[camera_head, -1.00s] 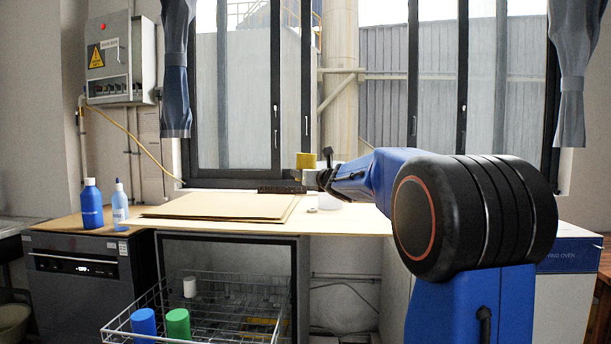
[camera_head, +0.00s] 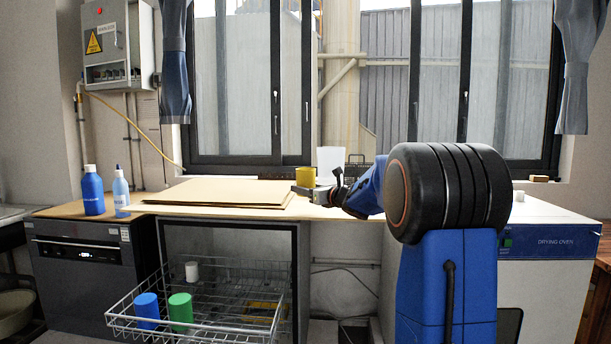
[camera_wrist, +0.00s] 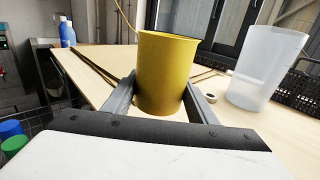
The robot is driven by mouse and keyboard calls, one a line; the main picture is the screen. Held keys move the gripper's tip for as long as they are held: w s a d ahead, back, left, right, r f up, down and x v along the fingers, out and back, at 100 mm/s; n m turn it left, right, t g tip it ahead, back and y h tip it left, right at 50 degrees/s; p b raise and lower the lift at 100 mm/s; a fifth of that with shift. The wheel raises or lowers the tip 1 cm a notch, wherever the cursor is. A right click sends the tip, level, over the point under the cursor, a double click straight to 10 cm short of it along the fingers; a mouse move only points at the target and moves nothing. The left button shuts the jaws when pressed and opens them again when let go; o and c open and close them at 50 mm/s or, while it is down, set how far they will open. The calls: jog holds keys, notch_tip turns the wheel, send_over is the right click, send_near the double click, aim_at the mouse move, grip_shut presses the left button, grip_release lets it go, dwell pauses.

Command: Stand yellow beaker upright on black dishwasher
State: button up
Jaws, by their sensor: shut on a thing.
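A blue bottle (camera_head: 92,192) and a clear-blue bottle (camera_head: 121,196) stand at the left. Flat cardboard sheets (camera_head: 218,194) lie mid-counter. A pulled-out wire rack (camera_head: 220,300) holds blue, green and white beakers. A white translucent container (camera_wrist: 266,68) stands right of the yellow beaker. The drying oven (camera_head: 550,260) is at the right.

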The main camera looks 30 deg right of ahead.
aim_at(306, 213)
jog(key=shift+f, duration=0.4)
jog(key=shift+f, duration=2.7)
jog(key=shift+f, duration=0.25)
jog(key=o, duration=1.2)
jog(key=s+d, duration=0.1)
jog(key=s, duration=0.4)
jog(key=s+d, duration=0.1)
jog(key=s, duration=0.5)
jog(key=s+d, duration=0.1)
jog(key=s, duration=0.5)
jog(key=shift+s+d, duration=0.1)
jog(key=shift+d, duration=0.05)
